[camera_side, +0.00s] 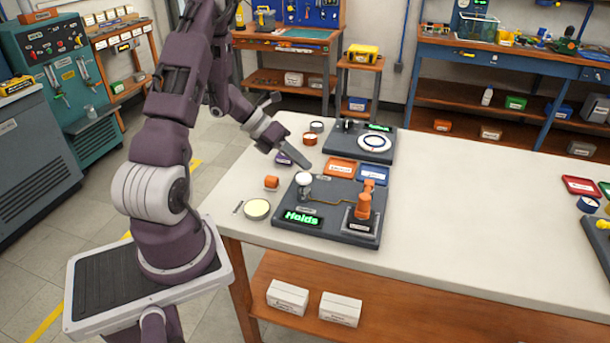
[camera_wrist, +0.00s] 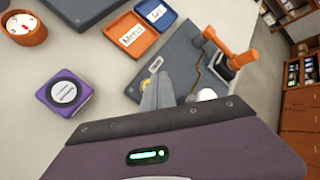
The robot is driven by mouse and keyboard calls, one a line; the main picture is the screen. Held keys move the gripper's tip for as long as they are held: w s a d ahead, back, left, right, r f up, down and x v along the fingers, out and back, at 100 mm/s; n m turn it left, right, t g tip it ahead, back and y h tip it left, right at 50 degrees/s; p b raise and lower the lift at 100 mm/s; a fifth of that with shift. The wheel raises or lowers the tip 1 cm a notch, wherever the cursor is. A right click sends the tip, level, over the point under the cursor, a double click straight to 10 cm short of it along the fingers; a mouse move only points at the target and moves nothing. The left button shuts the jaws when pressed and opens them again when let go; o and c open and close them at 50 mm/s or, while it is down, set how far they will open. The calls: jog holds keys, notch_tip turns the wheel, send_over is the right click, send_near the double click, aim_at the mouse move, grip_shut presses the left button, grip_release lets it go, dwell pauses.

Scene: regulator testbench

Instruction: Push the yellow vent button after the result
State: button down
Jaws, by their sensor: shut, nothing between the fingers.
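The dark test plate (camera_side: 335,238) lies on the white bench, with a lit display (camera_side: 302,218) reading "Holds" in green. A round white gauge (camera_side: 304,179) and an orange regulator part (camera_side: 364,205) stand on it, joined by a thin yellowish line. My gripper (camera_side: 306,166) is shut and empty, its fingertips pointing down over the plate's back left part, near the gauge. In the wrist view the shut fingers (camera_wrist: 152,95) are over the plate's edge. A small yellow patch (camera_wrist: 174,86) beside them may be the vent button, mostly hidden; contact cannot be told.
An orange tray (camera_side: 340,160) and a blue tray (camera_side: 373,168) lie behind the plate. A purple block (camera_wrist: 63,92), an orange-rimmed cup (camera_wrist: 25,27) and a pale round tin (camera_side: 257,209) are nearby. A second dark plate (camera_side: 349,157) stands farther back.

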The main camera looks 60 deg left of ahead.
jog(key=shift+r, duration=2.55)
jog(key=s+d+r+m+g+h, duration=0.1)
jog(key=s+d+r+m+g, duration=0.1)
jog(key=d+r+m, duration=0.6)
jog(key=s+d+r+m+g, duration=0.2)
jog(key=d+r+m, duration=0.3)
jog(key=d+m, duration=0.6)
jog(key=s+d+r+m+t+y, duration=0.1)
jog(key=s+d+r+m+y, duration=0.1)
jog(key=s+m, duration=0.5)
jog(key=s+d+r+m+y, duration=0.1)
jog(key=s+d+m+y, duration=0.2)
jog(key=s+m, duration=0.4)
jog(key=m+y, duration=0.1)
jog(key=m, duration=0.4)
jog(key=shift+s+r+t, duration=0.15)
jog(key=shift+r+t, duration=0.25)
